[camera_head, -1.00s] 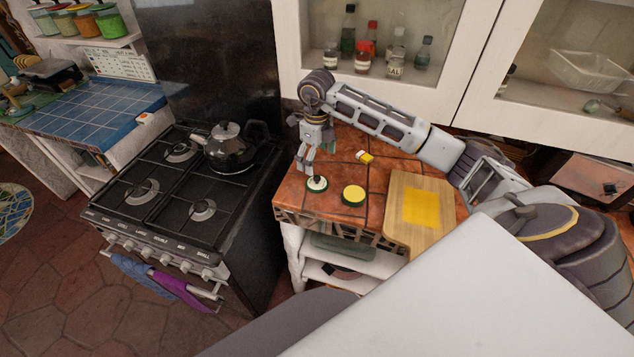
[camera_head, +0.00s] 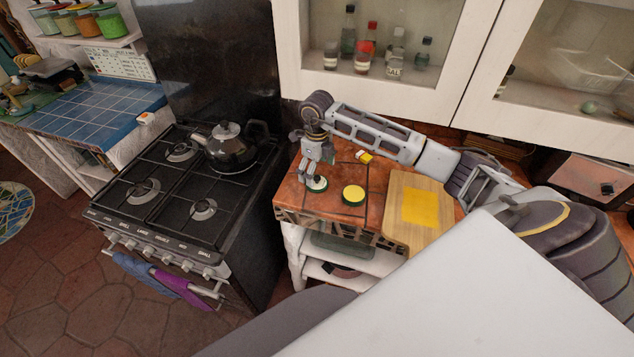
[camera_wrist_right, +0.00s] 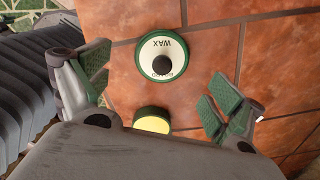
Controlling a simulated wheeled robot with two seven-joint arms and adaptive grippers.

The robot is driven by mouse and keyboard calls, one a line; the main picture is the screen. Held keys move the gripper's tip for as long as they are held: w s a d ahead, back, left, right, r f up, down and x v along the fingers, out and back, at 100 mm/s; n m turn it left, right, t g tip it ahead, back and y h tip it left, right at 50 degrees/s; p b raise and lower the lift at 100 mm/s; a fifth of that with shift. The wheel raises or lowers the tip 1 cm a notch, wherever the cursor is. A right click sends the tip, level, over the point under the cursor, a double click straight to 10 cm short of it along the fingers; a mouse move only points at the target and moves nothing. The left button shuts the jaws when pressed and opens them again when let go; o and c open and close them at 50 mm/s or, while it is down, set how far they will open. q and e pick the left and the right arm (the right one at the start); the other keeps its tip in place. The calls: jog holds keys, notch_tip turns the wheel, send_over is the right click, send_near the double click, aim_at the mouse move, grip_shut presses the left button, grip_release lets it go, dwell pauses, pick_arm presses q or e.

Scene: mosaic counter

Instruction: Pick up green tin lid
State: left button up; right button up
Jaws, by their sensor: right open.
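The green tin lid (camera_head: 317,185) lies flat on the terracotta-tiled counter near its left front corner. In the right wrist view the lid (camera_wrist_right: 178,70) shows a green rim, a white top lettered "WAX" and a dark round knob. My right gripper (camera_head: 313,178) is right over it, pointing down, and partly hides it in the head view. In the wrist view its open fingers (camera_wrist_right: 160,85) stand to either side, with the lid between and slightly beyond them; nothing is held. My left gripper is not in view.
A round green tin with a yellow top (camera_head: 353,195) stands close to the right of the lid. A wooden board (camera_head: 433,228) with a yellow sheet lies farther right. A small yellow-and-white item (camera_head: 364,157) is behind. The stove with a kettle (camera_head: 228,150) is left.

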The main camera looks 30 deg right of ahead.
aim_at(317, 178)
jog(key=shift+w+d+f+p, duration=0.1)
jog(key=shift+f+p, duration=0.5)
jog(key=shift+f, duration=1.5)
jog(key=shift+f, duration=0.1)
jog(key=c, duration=2)
